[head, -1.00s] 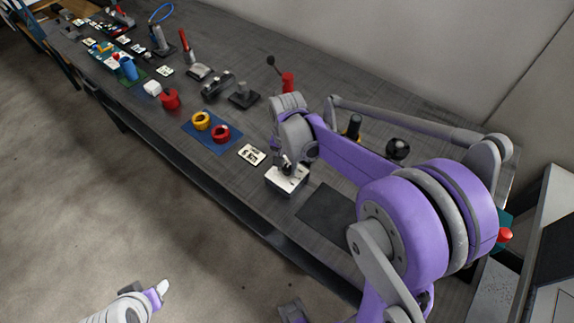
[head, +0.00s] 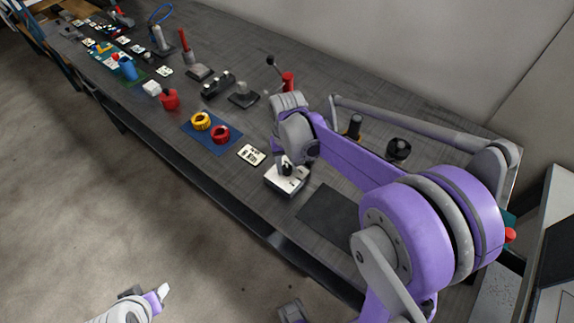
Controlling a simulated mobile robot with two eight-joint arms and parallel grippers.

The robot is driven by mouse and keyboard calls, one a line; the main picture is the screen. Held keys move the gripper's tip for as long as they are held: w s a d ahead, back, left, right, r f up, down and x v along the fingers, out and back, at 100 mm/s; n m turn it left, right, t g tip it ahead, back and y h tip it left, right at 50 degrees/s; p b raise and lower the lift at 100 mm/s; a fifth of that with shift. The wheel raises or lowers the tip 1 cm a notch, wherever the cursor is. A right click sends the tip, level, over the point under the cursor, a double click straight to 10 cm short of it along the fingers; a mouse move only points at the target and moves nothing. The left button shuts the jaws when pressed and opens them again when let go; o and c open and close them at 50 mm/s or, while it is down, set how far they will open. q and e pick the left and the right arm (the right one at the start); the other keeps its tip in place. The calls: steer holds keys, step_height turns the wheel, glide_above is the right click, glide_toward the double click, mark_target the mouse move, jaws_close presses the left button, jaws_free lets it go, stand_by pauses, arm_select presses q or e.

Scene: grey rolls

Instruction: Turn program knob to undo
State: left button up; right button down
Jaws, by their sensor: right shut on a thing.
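The program knob's box (head: 285,183) is a small white-topped block with dark marks, near the front edge of the dark bench. My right gripper (head: 287,168) is directly over it, pointing down, shut on the knob on its top. The knob itself is mostly hidden by the fingers, so its setting cannot be read. My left gripper (head: 162,293) is at the lower left, away from the bench over the floor. Its fingers look too small to judge.
A white card with dark marks (head: 251,155) lies just left of the box. A blue mat (head: 205,143) holds a yellow ring (head: 201,121) and a red ring (head: 220,134). A dark flat pad (head: 328,213) lies to the right. A black ball knob (head: 398,149) stands behind my arm.

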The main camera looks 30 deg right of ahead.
mark_target(287, 168)
stand_by(0.3)
steer(key=c, duration=0.5)
jaws_free()
step_height(287, 168, up, 11)
steer(key=shift+f+p, duration=0.1)
steer(key=shift+p, duration=0.35)
steer(key=shift+s, duration=0.1)
steer(key=s+a+f+n+t, duration=0.1)
steer(key=s+a, duration=0.1)
steer(key=s, duration=0.3)
steer(key=s+a+f+n+t+p, duration=0.1)
steer(key=s+a+f+t, duration=0.1)
steer(key=s, duration=0.3)
steer(key=s+a+f+n+t, duration=0.1)
steer(key=s+a+f+t, duration=0.1)
steer(key=s, duration=0.3)
steer(key=shift+s+a+f+p, duration=0.15)
steer(key=shift+s+a+p, duration=0.05)
steer(key=shift+a+p, duration=0.25)
